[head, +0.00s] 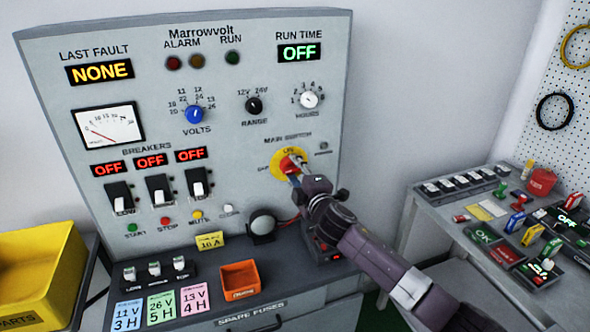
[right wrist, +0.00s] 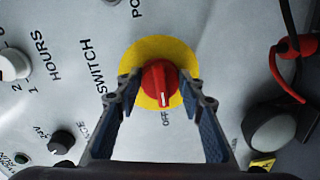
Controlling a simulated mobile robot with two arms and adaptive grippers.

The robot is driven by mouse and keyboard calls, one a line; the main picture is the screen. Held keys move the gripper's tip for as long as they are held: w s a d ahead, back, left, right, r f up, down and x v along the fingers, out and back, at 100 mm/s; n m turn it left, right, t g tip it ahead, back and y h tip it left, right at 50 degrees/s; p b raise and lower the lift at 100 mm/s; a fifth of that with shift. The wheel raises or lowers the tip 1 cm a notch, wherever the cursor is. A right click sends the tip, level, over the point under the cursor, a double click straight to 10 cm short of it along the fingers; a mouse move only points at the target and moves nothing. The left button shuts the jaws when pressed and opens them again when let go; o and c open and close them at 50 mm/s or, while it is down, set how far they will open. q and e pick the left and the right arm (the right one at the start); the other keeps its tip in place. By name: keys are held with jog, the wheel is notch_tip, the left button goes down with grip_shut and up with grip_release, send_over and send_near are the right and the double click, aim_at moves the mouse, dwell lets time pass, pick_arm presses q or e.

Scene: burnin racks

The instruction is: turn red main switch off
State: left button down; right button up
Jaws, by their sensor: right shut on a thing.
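The red main switch (head: 290,163) is a round red knob on a yellow disc, on the right of the grey upright panel. In the right wrist view the red knob (right wrist: 160,77) stands between my fingertips, and its white mark points down toward the OFF label. My right gripper (head: 293,174) reaches the switch from the lower right and hides part of it and its disc. In the right wrist view its two fingers (right wrist: 160,88) are on either side of the knob, shut on it. My left gripper is not in view.
The run time display (head: 299,53) reads OFF. Knobs for volts (head: 194,114), range (head: 254,105) and hours (head: 309,99) sit above the switch. A dark round part (head: 262,223) and an orange bin (head: 240,280) are below. A side table (head: 420,212) with small parts stands right.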

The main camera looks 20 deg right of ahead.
dwell(0.3)
jog(key=o, duration=1.2)
jog(key=s+r, duration=0.1)
jog(key=s, duration=1.1)
jog(key=shift+d, duration=0.15)
